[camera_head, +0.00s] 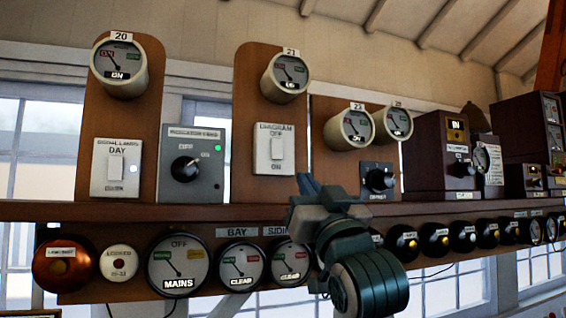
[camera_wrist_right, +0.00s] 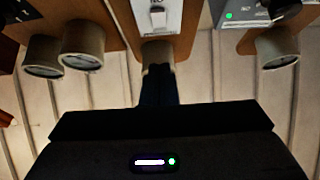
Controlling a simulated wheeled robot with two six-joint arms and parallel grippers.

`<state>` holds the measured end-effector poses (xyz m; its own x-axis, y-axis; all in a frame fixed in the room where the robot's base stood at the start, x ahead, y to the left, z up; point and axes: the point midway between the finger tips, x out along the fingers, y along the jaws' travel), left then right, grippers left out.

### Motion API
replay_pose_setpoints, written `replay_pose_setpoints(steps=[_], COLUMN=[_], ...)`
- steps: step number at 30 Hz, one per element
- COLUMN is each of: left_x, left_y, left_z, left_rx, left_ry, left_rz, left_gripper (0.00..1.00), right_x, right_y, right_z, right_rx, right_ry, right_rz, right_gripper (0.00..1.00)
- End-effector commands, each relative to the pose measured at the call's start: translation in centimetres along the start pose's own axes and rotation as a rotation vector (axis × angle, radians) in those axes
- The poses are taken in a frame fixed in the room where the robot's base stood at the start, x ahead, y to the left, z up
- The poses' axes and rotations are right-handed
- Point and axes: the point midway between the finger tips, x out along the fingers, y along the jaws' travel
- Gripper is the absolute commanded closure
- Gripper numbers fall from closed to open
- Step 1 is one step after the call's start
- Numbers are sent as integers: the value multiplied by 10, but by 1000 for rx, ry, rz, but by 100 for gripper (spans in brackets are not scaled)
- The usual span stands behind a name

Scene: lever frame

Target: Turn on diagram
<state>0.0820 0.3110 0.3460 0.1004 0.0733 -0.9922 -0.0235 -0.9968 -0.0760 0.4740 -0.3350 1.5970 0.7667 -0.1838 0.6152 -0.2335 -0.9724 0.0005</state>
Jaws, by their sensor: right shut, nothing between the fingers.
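The diagram switch (camera_head: 275,149) is a white plate on a brown board, labelled DIAGRAM, with OFF above and ON below its small rocker. I cannot tell which way the rocker is tipped. It also shows at the top of the right wrist view (camera_wrist_right: 158,16), which is upside down. My right gripper (camera_head: 307,184) is shut and empty, with its fingertips just below and right of the switch plate in the head view. Its dark fingers also show in the right wrist view (camera_wrist_right: 158,84). They look apart from the switch. My left gripper is not in view.
Dial 21 (camera_head: 285,77) juts out above the switch. A grey box with a black knob (camera_head: 190,166) is to the left, and another knob (camera_head: 378,179) to the right. A wooden shelf (camera_head: 150,212) runs below, with several round instruments under it.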

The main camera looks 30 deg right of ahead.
Motion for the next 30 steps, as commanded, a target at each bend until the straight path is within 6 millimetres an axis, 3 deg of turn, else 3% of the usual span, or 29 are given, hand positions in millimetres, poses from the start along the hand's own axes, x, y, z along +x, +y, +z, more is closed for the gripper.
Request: replay_pose_setpoints(steps=[9, 14, 28, 30], left_x=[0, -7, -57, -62], left_y=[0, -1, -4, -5], left_z=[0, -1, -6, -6], left_rx=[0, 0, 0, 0], left_ry=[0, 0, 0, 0], left_rz=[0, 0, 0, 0], left_gripper=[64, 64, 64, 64], right_x=[0, 11, 106, 113], right_y=[0, 0, 0, 0], right_z=[-1, -2, -4, 7], right_rx=[0, 0, 0, -2], right_ry=[2, -1, -2, -5], right_rz=[0, 0, 1, 1], right_gripper=[100, 100, 100, 100])
